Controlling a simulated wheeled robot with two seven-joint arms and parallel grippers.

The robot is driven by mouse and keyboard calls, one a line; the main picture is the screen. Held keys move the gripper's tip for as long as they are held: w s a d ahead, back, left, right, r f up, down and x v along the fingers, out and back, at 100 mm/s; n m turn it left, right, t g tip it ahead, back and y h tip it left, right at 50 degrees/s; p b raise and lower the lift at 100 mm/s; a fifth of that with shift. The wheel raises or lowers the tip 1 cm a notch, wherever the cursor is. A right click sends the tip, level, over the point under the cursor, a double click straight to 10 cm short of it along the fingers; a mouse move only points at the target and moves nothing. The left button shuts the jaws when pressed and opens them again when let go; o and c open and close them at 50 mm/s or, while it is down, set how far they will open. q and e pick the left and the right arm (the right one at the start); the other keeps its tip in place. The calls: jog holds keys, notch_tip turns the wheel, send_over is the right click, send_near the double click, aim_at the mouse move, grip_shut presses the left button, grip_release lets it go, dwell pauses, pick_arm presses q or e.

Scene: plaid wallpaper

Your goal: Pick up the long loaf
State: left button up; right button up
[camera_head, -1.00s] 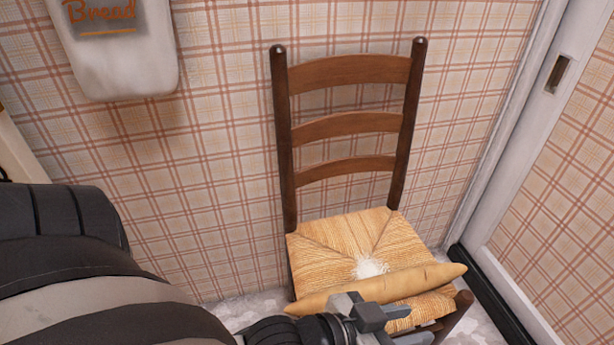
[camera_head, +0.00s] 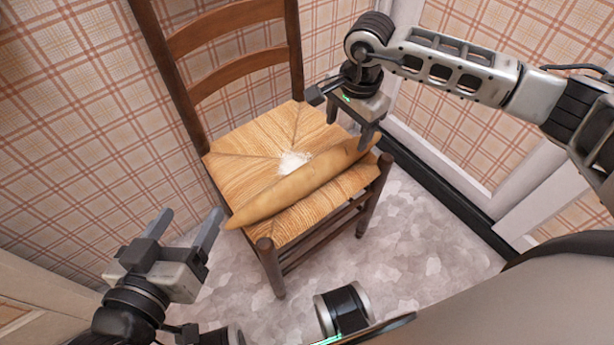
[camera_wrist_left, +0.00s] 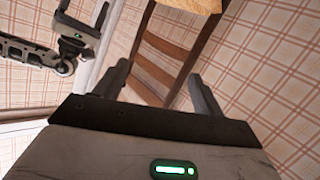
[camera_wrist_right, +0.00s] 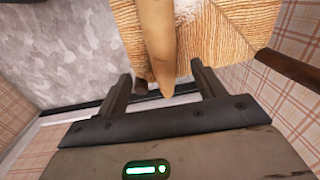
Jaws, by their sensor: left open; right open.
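The long loaf (camera_head: 300,188) lies across the woven seat of the chair (camera_head: 240,165), along its front part, with its left end at the seat's edge. My right gripper (camera_head: 350,121) is open above the loaf's right end. In the right wrist view the loaf (camera_wrist_right: 158,40) points its tapered end between the open fingers (camera_wrist_right: 158,88); I cannot tell whether they touch it. My left gripper (camera_head: 184,228) is open and empty, left of the chair and apart from the loaf's left end. In the left wrist view its open fingers (camera_wrist_left: 157,82) have nothing between them.
The chair back stands near the plaid wall (camera_head: 75,120). Bare floor (camera_head: 400,250) shows in front and to the right, with a dark baseboard (camera_head: 440,195) beyond.

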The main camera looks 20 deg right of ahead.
aim_at(340, 152)
jog(key=f, duration=0.2)
jog(key=f+b, duration=0.1)
jog(key=f, duration=0.1)
jog(key=shift+w+a+f, duration=0.15)
jog(key=shift+w+f, duration=0.05)
jog(key=shift+f, duration=0.15)
jog(key=f, duration=0.1)
jog(key=f+b, duration=0.1)
jog(key=f, duration=0.1)
jog(key=f+b, duration=0.1)
jog(key=shift+w+a+f, duration=0.1)
jog(key=shift+w+f, duration=0.15)
jog(key=shift+f, duration=0.35)
jog(key=c, duration=1.3)
pick_arm(q)
jog(key=shift+w+d+r+n+t+h, duration=0.25)
jog(key=shift+d+r+n+t+h, duration=0.3)
jog(key=shift+r+n+h, duration=0.15)
pick_arm(e)
jog(key=shift+r, duration=0.1)
